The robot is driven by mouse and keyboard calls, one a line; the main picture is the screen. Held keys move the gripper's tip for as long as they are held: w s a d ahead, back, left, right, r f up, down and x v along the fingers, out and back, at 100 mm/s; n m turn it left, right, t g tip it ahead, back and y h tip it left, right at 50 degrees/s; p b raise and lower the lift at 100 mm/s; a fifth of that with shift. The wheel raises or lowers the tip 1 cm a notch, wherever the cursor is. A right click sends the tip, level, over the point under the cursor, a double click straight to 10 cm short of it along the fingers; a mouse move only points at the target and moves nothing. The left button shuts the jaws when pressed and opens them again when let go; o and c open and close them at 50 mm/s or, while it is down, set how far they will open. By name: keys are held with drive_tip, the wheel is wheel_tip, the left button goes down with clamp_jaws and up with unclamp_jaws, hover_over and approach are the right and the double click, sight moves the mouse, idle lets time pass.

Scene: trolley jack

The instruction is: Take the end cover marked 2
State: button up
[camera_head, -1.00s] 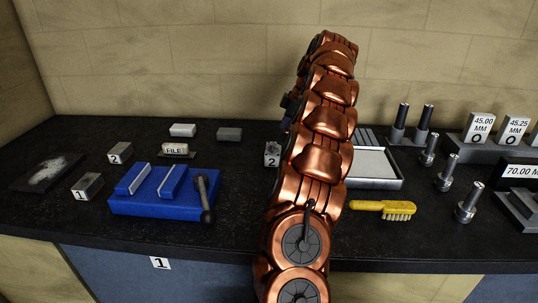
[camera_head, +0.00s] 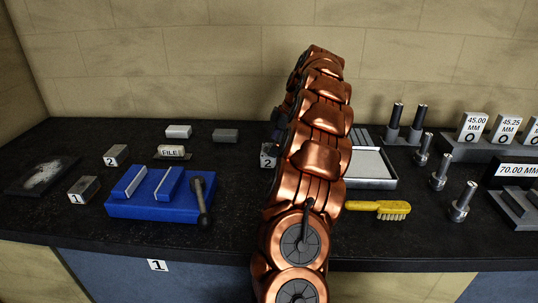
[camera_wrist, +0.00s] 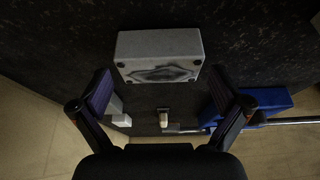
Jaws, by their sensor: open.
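One grey block tagged 2 (camera_head: 268,156) stands on the black bench beside my arm, partly hidden by it. Another block tagged 2 (camera_head: 116,155) stands at the far left behind a block tagged 1 (camera_head: 83,190). In the wrist view a grey block with corner holes and a dark outlined recess (camera_wrist: 159,57) lies beyond my fingertips. It looks like the one beside my arm, but no number shows there. My gripper (camera_wrist: 166,88) is open, with nothing between its fingers. In the head view my arm mostly hides it.
A blue vise-like fixture with a bar handle (camera_head: 160,200) sits to the left. A FILE tag (camera_head: 171,152) and pale blocks (camera_head: 178,131) lie behind it. A metal tray (camera_head: 375,165) and yellow brush (camera_head: 378,208) are right of my arm. Bare bench lies between fixture and arm.

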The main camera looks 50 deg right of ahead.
sight(269, 149)
drive_tip(key=shift+p+x, duration=0.45)
drive_tip(key=shift+x, duration=1.35)
drive_tip(key=shift+w+r, duration=0.1)
drive_tip(key=c, duration=1.3)
drive_tip(key=shift+c, duration=0.2)
drive_tip(key=shift+r+b, duration=0.7)
drive_tip(key=shift+r, duration=4.25)
